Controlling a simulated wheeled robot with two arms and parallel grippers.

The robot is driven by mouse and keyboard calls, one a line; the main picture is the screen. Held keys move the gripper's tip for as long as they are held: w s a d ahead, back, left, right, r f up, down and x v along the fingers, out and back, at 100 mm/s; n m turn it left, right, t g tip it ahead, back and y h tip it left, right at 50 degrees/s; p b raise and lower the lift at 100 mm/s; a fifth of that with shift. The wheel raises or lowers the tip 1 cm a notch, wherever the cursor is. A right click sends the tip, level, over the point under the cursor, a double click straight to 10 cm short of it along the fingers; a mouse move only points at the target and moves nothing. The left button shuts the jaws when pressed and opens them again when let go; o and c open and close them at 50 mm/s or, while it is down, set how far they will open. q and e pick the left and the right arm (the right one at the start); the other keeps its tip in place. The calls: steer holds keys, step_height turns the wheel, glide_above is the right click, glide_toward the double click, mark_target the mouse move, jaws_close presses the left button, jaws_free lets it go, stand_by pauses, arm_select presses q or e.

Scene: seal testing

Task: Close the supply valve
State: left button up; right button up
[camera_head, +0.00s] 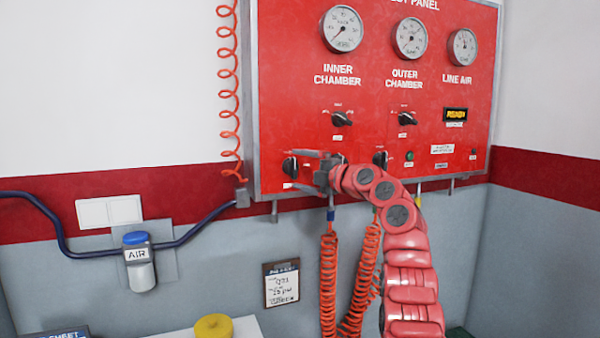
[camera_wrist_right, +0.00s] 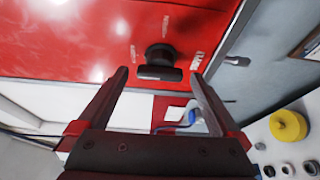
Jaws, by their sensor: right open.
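A red test panel (camera_head: 360,75) hangs on the wall with gauges, labels and several black knobs. My right arm reaches up to its lower left part. The right gripper (camera_head: 300,169) is open beside the lower left black knob (camera_head: 290,165). In the right wrist view, that knob (camera_wrist_right: 160,58) lies between and just beyond the two fingertips, with its bar handle lying across the view. I see no contact. The small labels around it are too blurred to read, so I cannot tell whether it is the supply valve. My left gripper is not in view.
Orange coiled hoses (camera_head: 328,280) hang below the panel, close to my right arm. A blue-topped AIR unit (camera_head: 138,260) with a blue pipe is on the wall at left. A yellow round object (camera_head: 213,327) sits on a white surface below.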

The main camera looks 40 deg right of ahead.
steer(key=s+d+b, duration=0.2)
steer(key=s+b, duration=0.5)
steer(key=s, duration=0.9)
steer(key=shift+s+d, duration=0.3)
steer(key=shift+d, duration=0.05)
